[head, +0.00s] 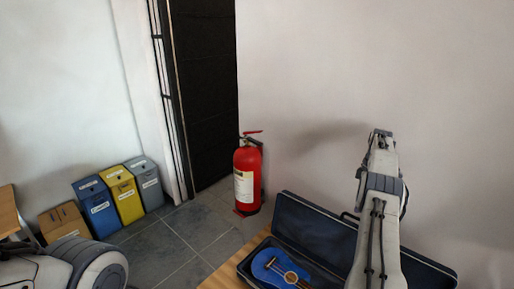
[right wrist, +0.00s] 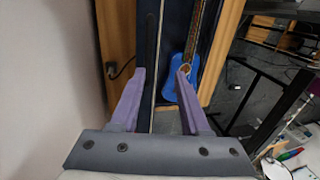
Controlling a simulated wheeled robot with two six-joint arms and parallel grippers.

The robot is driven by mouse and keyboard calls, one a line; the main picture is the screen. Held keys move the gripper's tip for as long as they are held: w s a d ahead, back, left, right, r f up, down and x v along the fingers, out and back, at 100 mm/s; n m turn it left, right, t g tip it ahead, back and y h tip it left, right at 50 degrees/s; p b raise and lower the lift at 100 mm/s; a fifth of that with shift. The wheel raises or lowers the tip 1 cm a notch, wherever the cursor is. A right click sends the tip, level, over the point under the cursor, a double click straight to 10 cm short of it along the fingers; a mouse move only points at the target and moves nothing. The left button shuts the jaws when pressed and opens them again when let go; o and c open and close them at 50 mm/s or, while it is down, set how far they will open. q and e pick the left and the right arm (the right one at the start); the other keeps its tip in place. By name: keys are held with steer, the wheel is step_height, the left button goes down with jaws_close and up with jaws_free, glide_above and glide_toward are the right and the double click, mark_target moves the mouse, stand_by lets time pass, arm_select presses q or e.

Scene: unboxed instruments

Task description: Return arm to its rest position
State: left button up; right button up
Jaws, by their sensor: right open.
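My right arm (head: 381,215) rises over the right side of the table in the head view, in front of the open case. My right gripper (right wrist: 160,74) has purple fingers, spread apart with nothing held between them. Beyond the fingers in the right wrist view is a blue ukulele (right wrist: 186,90), lying in a dark open instrument case (right wrist: 149,30). In the head view the ukulele (head: 264,265) shows at the bottom, partly cut off, and my arm hides part of the case (head: 315,232). Part of my left arm shows at the lower left; its gripper is out of frame.
A wooden table (head: 232,272) carries the case. A red fire extinguisher (head: 247,178) stands on the tiled floor behind it. Blue, yellow and grey bins and a cardboard box (head: 63,222) stand at the left. A pale wall is close behind my right arm.

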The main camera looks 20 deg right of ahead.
steer(key=w+a+r+b, duration=0.25)
steer(key=w+a, duration=0.35)
steer(key=a, duration=0.4)
steer(key=w+a+r+b, duration=0.1)
steer(key=w+a+r, duration=0.3)
steer(key=a, duration=0.6)
steer(key=s+a+r+n+h+b, duration=0.1)
steer(key=s+a+b, duration=0.15)
steer(key=a, duration=1.65)
steer(key=s+a+f+b, duration=0.1)
steer(key=s+a+b, duration=0.2)
steer(key=s+a, duration=1)
steer(key=s+a+f+b, duration=0.1)
steer(key=s+f, duration=0.2)
steer(key=s, duration=0.6)
steer(key=s+a+f+t+b, duration=0.1)
steer(key=s+f, duration=0.3)
steer(key=s, duration=0.6)
steer(key=shift+a+f+n+b, duration=0.3)
steer(key=shift+a+n+b, duration=0.1)
steer(key=shift+a+b, duration=0.4)
